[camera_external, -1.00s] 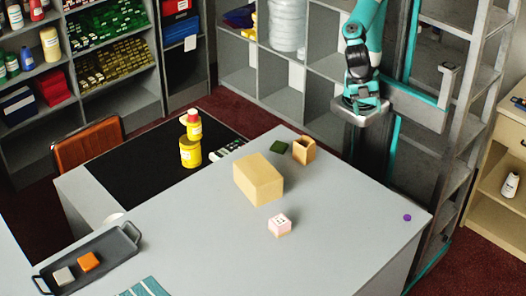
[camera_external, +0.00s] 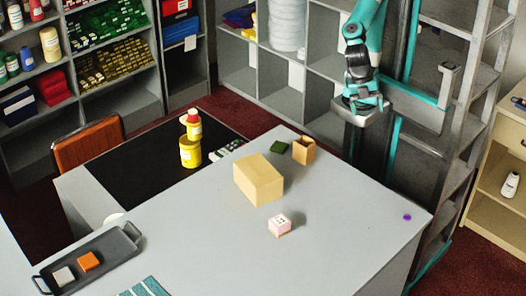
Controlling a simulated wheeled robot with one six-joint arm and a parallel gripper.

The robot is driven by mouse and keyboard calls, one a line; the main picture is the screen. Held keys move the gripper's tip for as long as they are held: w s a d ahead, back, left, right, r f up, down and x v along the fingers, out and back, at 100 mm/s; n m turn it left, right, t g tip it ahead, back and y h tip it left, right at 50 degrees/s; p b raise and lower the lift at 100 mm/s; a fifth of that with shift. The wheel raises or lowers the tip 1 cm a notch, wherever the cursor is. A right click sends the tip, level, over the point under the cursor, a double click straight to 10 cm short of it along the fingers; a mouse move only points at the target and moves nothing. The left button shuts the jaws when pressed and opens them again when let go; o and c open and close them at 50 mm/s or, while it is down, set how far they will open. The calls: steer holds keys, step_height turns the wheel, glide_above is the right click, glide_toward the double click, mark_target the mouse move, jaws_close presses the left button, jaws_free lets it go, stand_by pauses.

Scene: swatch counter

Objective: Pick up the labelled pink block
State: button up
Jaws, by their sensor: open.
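Yellow containers (camera_external: 190,152) stand on a black mat (camera_external: 130,178). A dark tray (camera_external: 118,247) holds orange and light blocks. A purple disc (camera_external: 407,217) lies right. The counter right of the block is clear.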

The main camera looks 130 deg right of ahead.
steer(key=n+h+b, duration=0.3)
steer(key=n+h, duration=0.1)
steer(key=n, duration=0.5)
glide_above(279, 219)
step_height(279, 219, down, 4)
step_height(279, 219, down, 11)
steer(key=shift+w+a+f+p, duration=0.1)
steer(key=shift+a+f+p, duration=0.05)
steer(key=shift+p, duration=1)
steer(key=shift+f+p, duration=1.2)
steer(key=shift+f, duration=1.45)
steer(key=c, duration=1)
